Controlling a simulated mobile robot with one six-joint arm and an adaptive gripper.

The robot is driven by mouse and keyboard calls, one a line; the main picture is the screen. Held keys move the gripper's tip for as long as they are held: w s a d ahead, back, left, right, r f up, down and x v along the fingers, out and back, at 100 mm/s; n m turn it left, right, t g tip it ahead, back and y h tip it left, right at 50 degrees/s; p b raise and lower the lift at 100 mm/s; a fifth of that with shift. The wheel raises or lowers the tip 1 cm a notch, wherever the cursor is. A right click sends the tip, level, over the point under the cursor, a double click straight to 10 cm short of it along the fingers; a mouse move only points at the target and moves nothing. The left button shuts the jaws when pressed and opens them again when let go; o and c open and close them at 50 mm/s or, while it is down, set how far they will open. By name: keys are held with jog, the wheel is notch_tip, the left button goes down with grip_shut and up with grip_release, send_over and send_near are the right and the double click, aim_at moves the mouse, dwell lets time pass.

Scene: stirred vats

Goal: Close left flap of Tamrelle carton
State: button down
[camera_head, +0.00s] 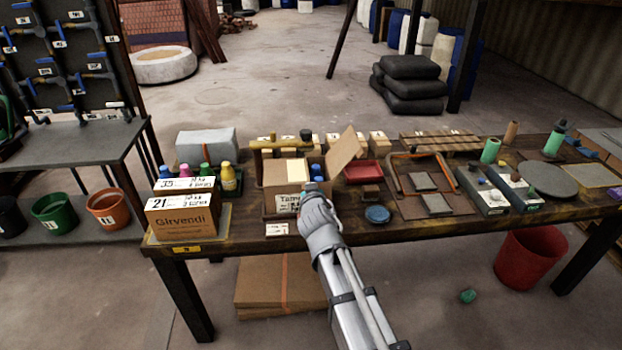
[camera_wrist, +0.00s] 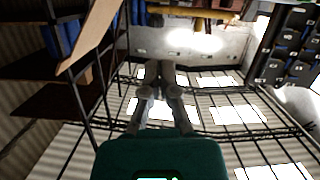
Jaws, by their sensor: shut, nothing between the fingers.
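The Tamrelle carton (camera_head: 285,201) stands on the bench, a brown box with a white label on its front, partly hidden by my gripper. A tan panel (camera_head: 283,172) covers the left part of its top; I cannot tell if it lies fully flat. The right flap (camera_head: 343,150) stands up, leaning outward to the right. Blue-capped things (camera_head: 316,171) show in the open right part. My gripper (camera_head: 311,194) is at the carton's front right; touching or apart is unclear. Its fingers are together and empty in the wrist view (camera_wrist: 158,74). A cardboard strip (camera_wrist: 90,38) shows upper left there.
The Girvendi carton (camera_head: 182,217) stands close on the left, with colored bottles (camera_head: 229,178) behind it. A blue dish (camera_head: 377,214) and a red tray (camera_head: 362,172) lie to the right. Small boxes (camera_head: 333,141) stand behind.

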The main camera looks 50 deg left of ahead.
jog(key=shift+v, duration=1)
jog(key=w+d+f+m+h+p, duration=0.1)
jog(key=w+d+m+h+p, duration=0.15)
jog(key=w+d, duration=0.65)
jog(key=w+d+f+m+g+h+p, duration=0.15)
jog(key=w+d+h, duration=0.25)
jog(key=d, duration=1.1)
jog(key=w+d+f+m+t+h+p, duration=0.15)
jog(key=w+d+m+h, duration=0.35)
jog(key=d, duration=0.7)
jog(key=s+d+g+p, duration=0.1)
jog(key=s+d+g, duration=0.2)
jog(key=d, duration=0.8)
jog(key=s+d+m+g+p, duration=0.1)
jog(key=s+d+g+p, duration=0.1)
jog(key=d, duration=0.9)
jog(key=s+d+m+g+p, duration=0.1)
jog(key=s+d+g, duration=0.3)
jog(key=d, duration=0.7)
jog(key=shift+s+f+g, duration=0.3)
jog(key=shift+s, duration=0.1)
